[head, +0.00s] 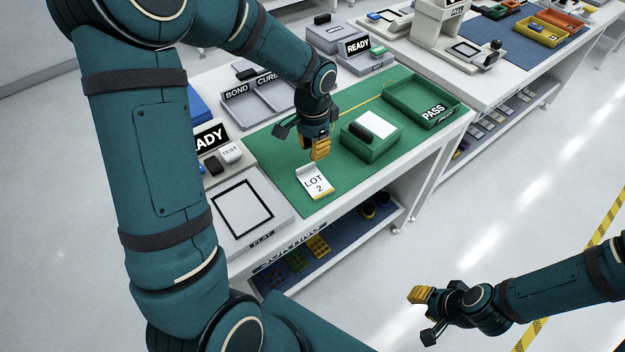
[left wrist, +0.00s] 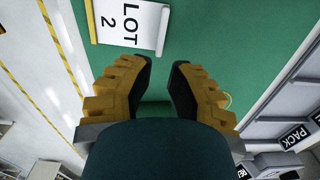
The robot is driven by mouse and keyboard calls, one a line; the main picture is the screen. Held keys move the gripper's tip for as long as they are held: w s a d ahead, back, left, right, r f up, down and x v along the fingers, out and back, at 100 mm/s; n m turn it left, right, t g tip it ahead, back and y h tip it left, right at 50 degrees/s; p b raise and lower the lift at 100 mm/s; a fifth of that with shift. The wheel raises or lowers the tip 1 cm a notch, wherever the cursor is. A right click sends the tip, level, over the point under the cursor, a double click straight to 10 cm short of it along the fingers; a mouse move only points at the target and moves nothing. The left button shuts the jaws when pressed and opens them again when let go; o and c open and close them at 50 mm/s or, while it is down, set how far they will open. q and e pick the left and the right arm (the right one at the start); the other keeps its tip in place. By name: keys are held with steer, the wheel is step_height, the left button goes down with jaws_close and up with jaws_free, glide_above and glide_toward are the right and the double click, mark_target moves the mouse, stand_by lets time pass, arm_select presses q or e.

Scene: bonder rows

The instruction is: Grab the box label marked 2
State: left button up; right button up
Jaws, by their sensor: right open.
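The box label, white with "LOT 2" on it and a yellow lower edge, lies on the green mat (head: 275,148) near the table's front edge. It shows in the head view (head: 314,183) and at the top of the left wrist view (left wrist: 131,22). My left gripper (head: 319,155) is above the mat, just behind the label and apart from it. In the left wrist view its yellow fingers (left wrist: 162,66) stand apart with nothing between them. My right gripper (head: 420,314) is open and empty over the floor at the lower right.
A green box (head: 372,150) with a white top and dark object stands right of the label. Behind it is a green PASS tray (head: 400,104). A grey plate with a black square outline (head: 265,232) lies left. Grey BOND and CURE trays (head: 243,111) are at the back left.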

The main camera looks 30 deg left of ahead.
mark_target(315, 180)
arm_select(q)
step_height(315, 180, down, 6)
steer(key=shift+w+d+r+b, duration=0.1)
steer(key=shift+r+b, duration=0.05)
steer(key=shift+b, duration=0.7)
jaws_close()
